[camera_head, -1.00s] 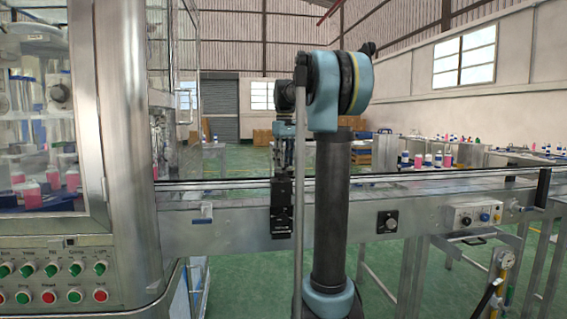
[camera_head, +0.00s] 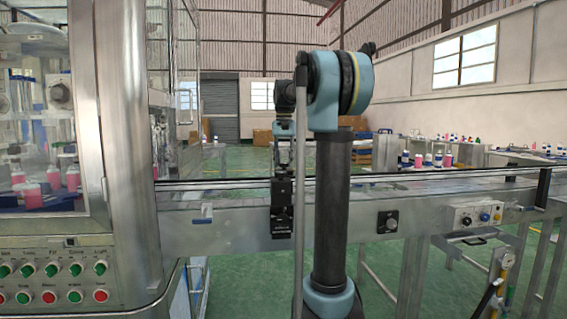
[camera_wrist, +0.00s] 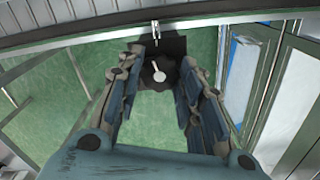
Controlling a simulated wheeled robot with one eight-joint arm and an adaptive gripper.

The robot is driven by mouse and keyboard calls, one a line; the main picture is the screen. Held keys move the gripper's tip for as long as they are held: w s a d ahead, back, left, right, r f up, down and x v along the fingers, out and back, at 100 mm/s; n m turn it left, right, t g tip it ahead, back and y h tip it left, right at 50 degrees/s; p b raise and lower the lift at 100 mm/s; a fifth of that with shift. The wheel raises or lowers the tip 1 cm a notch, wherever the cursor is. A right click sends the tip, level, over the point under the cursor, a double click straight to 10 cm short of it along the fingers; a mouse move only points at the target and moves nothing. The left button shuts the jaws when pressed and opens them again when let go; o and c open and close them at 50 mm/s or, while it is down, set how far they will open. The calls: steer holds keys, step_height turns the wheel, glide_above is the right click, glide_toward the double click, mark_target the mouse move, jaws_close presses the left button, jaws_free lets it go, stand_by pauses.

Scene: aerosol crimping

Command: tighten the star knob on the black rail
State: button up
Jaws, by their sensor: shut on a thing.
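My gripper (camera_wrist: 160,60) points down, its two fingers closed in on a dark knob (camera_wrist: 147,70) that is mostly in shadow. A pale round-ended piece (camera_wrist: 158,74) shows between the fingers; the knob's star shape cannot be made out. In the head view my gripper (camera_head: 283,168) is above a black upright block (camera_head: 281,222) on the front of the conveyor. The black block also shows behind the fingertips in the wrist view (camera_wrist: 176,46). The knob is not distinct in the head view, where the gripper and a grey rod cover this area.
The steel conveyor (camera_head: 235,232) runs across, with thin dark guide rails along its top. A glass-fronted machine with a button panel (camera_head: 55,283) stands at left. A small control box (camera_head: 474,216) is at right. Green floor is open below the conveyor.

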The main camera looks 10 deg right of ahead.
mark_target(284, 163)
steer(key=shift+m, duration=1.2)
steer(key=shift+a, duration=0.1)
steer(key=o, duration=1.1)
steer(key=shift+r, duration=0.1)
step_height(284, 163, up, 12)
steer(key=shift+w+f, duration=0.1)
steer(key=shift+f, duration=0.05)
